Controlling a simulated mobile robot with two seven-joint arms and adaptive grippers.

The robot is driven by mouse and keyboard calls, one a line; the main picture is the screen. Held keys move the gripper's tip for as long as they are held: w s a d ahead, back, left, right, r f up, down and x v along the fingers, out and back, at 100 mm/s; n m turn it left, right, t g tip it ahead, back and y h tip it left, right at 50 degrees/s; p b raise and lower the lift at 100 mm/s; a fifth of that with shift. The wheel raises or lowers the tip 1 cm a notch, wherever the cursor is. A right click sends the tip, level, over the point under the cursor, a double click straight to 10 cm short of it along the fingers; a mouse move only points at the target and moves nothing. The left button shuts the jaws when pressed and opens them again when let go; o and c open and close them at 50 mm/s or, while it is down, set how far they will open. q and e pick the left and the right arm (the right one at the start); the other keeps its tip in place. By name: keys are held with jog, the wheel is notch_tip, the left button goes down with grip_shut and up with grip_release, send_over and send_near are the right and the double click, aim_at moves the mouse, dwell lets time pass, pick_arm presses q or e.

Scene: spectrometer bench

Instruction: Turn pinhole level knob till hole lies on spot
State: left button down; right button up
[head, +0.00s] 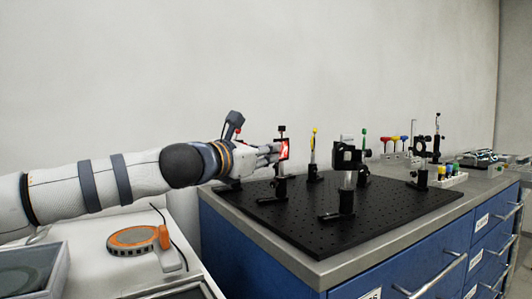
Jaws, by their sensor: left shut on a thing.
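My left gripper (274,153) reaches in from the left over the black breadboard (317,238). Its fingertips are shut at the left side of a post-mounted plate with a bright red-orange face (284,149), which looks like the pinhole mount. A dark knob-like top (282,128) stands above that plate. The part between the fingertips, taken as the level knob, is hidden by the fingers. The pinhole and the light spot are too small to make out. My right gripper is not in view.
A black square mount (346,157) stands on the breadboard to the right, with other posts with yellow and green tops behind. Coloured drivers (395,141) stand in a rack farther back. An orange-and-grey round device (133,241) lies on the white surface at left.

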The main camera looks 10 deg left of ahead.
pick_arm(q)
jog(key=c, duration=1.6)
grip_release()
jog(key=shift+o, duration=0.2)
jog(key=v, duration=1.2)
jog(key=shift+d, duration=0.1)
